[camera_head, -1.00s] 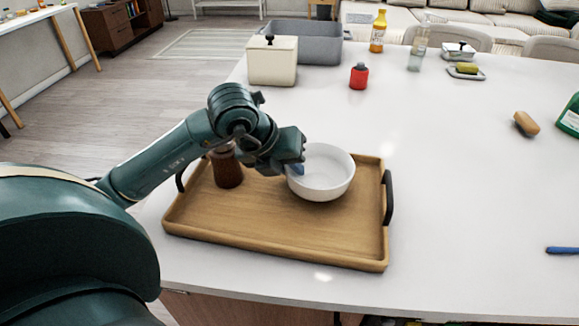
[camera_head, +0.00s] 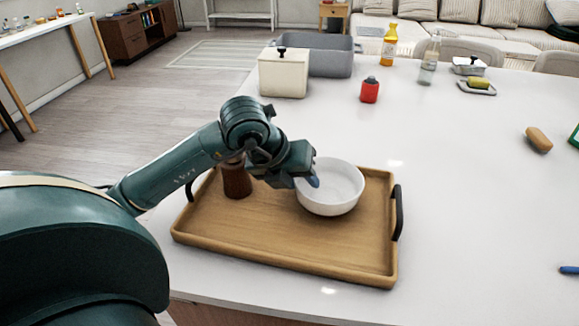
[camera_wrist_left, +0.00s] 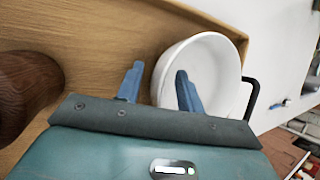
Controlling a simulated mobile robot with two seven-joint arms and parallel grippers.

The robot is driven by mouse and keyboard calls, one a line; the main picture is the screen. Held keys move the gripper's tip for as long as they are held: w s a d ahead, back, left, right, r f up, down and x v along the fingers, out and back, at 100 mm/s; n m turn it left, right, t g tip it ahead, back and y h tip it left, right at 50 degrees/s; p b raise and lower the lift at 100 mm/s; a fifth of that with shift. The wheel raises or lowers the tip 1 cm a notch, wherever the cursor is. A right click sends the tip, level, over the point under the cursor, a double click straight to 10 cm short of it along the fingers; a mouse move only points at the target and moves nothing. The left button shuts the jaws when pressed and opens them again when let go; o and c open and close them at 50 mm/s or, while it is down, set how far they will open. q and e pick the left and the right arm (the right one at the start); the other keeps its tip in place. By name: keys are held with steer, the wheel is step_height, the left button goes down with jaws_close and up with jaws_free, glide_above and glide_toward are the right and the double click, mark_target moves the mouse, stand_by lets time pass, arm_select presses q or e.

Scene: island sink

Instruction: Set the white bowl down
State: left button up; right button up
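The white bowl (camera_head: 342,203) stands upright in the right part of the wooden tray (camera_head: 290,250) and appears to rest on its floor. In the left wrist view the bowl (camera_wrist_left: 225,75) is just beyond my left gripper (camera_wrist_left: 158,84). Its two blue fingers are spread apart, one outside the bowl's wall and one inside over the rim, with visible gaps to the wall. In the head view the left gripper (camera_head: 306,180) is at the bowl's left rim. My right gripper is not in view.
A dark brown wooden object (camera_head: 236,182) stands on the tray left of the bowl, close to my wrist. The tray has black handles (camera_head: 398,212). A red bottle (camera_head: 369,90), a cream canister (camera_head: 283,75) and a grey basin (camera_head: 330,58) stand farther back.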

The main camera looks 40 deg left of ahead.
arm_select(q)
steer(key=v, duration=1.2)
